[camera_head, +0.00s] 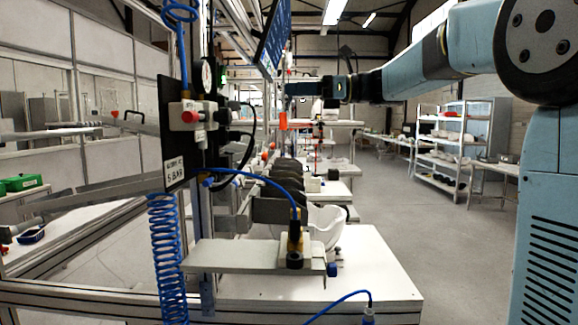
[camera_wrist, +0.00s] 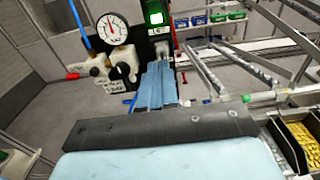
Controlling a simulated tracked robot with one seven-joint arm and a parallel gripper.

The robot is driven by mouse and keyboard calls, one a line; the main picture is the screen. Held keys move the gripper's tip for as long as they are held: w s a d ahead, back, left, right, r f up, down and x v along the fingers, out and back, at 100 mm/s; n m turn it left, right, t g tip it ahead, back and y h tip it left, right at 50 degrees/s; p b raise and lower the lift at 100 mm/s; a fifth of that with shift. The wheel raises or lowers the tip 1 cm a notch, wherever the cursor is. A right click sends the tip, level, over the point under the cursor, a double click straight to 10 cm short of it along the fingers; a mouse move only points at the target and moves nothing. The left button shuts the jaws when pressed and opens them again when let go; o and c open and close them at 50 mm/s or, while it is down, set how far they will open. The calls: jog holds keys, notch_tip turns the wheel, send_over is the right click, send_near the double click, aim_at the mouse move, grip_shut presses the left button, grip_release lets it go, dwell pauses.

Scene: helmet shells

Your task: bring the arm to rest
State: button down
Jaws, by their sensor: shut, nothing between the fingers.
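My arm (camera_head: 430,65) reaches in from the right of the head view, its pale blue links running left at upper height. My gripper (camera_head: 292,88) is the small dark end of it, raised well above the white bench. It is shut with nothing held. Its fingertips are too small and dark to make out in detail. In the wrist view, a pale blue surface and a dark bar fill the bottom, close to the camera.
A white helmet shell (camera_head: 326,229) stands on the white bench (camera_head: 375,262) behind a clamp-like fixture (camera_head: 294,245). A gauge panel (camera_head: 176,135) with blue hoses stands at left. A pressure gauge (camera_wrist: 113,32) shows in the wrist view. Shelving (camera_head: 465,145) is at right; the floor (camera_head: 430,205) is clear.

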jog(key=s+d+f+n+t+h, duration=0.1)
jog(key=s+d+f+n+h, duration=0.5)
jog(key=s+f, duration=0.3)
jog(key=s+d+f+n+t+h, duration=0.2)
jog(key=s+d+f+n+h, duration=0.4)
jog(key=s+f, duration=0.3)
jog(key=s+d+f+n+t+h, duration=0.1)
jog(key=s+d+f+n+h, duration=0.4)
jog(key=f, duration=0.8)
jog(key=s+d+n, duration=0.1)
jog(key=s+d, duration=0.2)
jog(key=s, duration=0.1)
jog(key=shift+f+n+t+h, duration=0.3)
jog(key=shift+h, duration=0.1)
jog(key=shift+d, duration=0.1)
